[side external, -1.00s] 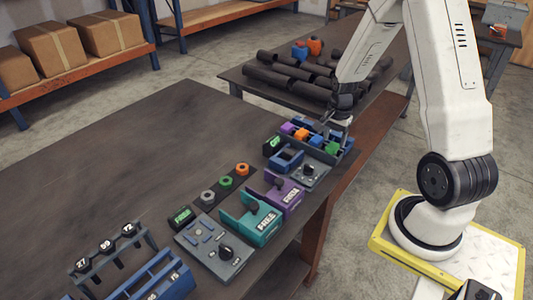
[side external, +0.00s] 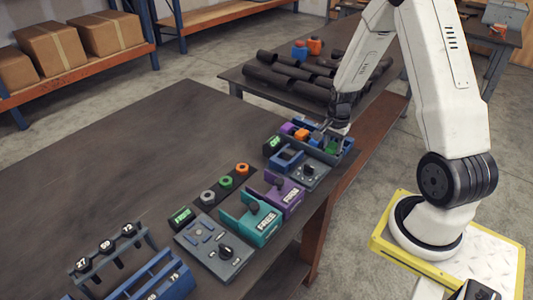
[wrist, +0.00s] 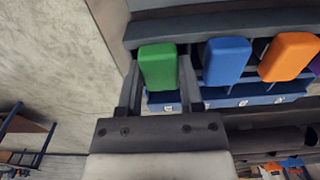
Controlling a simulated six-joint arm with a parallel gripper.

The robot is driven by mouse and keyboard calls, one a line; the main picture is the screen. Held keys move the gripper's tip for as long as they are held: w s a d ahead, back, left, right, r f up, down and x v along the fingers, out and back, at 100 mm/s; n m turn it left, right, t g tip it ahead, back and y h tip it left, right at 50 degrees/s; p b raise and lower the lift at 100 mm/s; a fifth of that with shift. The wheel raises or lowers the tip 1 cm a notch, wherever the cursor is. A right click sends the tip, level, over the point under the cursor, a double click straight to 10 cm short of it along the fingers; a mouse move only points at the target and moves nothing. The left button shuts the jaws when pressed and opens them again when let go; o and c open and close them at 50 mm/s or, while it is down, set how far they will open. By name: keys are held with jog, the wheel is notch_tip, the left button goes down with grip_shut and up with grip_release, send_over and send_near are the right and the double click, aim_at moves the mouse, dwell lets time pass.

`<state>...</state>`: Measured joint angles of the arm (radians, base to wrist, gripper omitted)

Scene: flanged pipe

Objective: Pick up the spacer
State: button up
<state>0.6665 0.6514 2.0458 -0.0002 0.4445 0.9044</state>
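A blue rack (side external: 346,149) at the far right end of the near table holds a row of coloured blocks. I cannot tell which part is named the spacer. In the wrist view, a green block (wrist: 158,66) stands in the end slot, with a blue block (wrist: 226,61) and an orange block (wrist: 289,57) to its right. My gripper (wrist: 158,78) is open, one finger on each side of the green block, with narrow gaps visible. In the side view, my gripper (side external: 333,134) is low at the rack and partly hides the green block (side external: 331,147).
A purple block (side external: 287,128) sits farther along the rack. A grey panel with a knob (side external: 310,172) and a blue fixture (side external: 287,158) stand close in front. Dark pipes (side external: 290,72) lie on the table behind. The near table's left side (side external: 120,150) is clear.

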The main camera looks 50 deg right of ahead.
grip_shut()
jog(key=shift+r, duration=0.1)
jog(key=shift+r, duration=1.1)
jog(key=s+a+r, duration=0.7)
jog(key=s+r, duration=0.3)
jog(key=s, duration=0.2)
jog(key=shift+r, duration=0.3)
jog(key=shift+r, duration=0.15)
